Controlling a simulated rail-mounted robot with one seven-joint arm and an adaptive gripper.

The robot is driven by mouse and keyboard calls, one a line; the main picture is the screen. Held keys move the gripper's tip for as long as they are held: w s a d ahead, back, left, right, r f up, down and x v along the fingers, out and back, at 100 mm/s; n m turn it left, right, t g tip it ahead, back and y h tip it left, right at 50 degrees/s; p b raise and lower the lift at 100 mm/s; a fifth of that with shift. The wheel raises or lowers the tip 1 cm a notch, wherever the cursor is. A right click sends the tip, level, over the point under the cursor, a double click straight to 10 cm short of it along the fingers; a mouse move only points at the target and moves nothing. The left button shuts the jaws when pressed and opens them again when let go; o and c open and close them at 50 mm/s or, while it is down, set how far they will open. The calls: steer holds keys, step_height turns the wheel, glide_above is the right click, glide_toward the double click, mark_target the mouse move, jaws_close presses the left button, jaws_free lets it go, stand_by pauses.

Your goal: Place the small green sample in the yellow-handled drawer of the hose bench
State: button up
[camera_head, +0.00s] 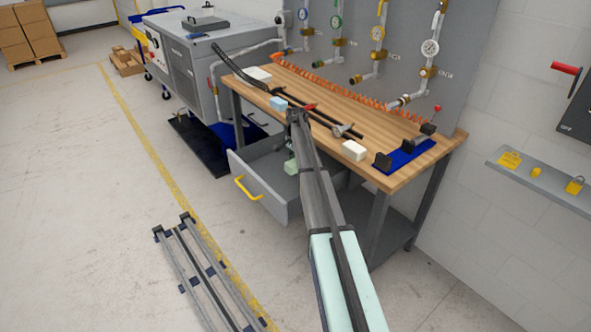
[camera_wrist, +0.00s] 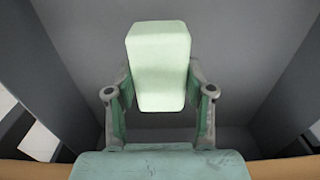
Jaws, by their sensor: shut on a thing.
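The small green sample (camera_wrist: 160,60) is a pale green block held upright between the two fingers of my gripper (camera_wrist: 160,98) in the wrist view. In the head view the sample (camera_head: 291,166) shows over the open drawer, partly covered by my arm. The drawer (camera_head: 262,182) is grey, has a yellow handle (camera_head: 248,188), and is pulled out from under the wooden bench. Grey drawer walls surround the sample in the wrist view. I cannot tell whether the sample touches the drawer floor. My fingertips are hidden in the head view.
The bench top (camera_head: 385,122) holds a light blue block (camera_head: 278,103), white blocks (camera_head: 354,150), an orange coiled hose (camera_head: 350,95) and a blue mat (camera_head: 405,155). Gauges and pipes stand along the back panel. Metal rails (camera_head: 205,270) lie on the floor at the front left.

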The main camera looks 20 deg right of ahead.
mark_target(296, 171)
steer(key=shift+f+p, duration=0.55)
steer(key=shift+f, duration=1.9)
steer(key=shift+f, duration=0.1)
steer(key=o, duration=1)
step_height(296, 171, up, 12)
steer(key=b, duration=0.3)
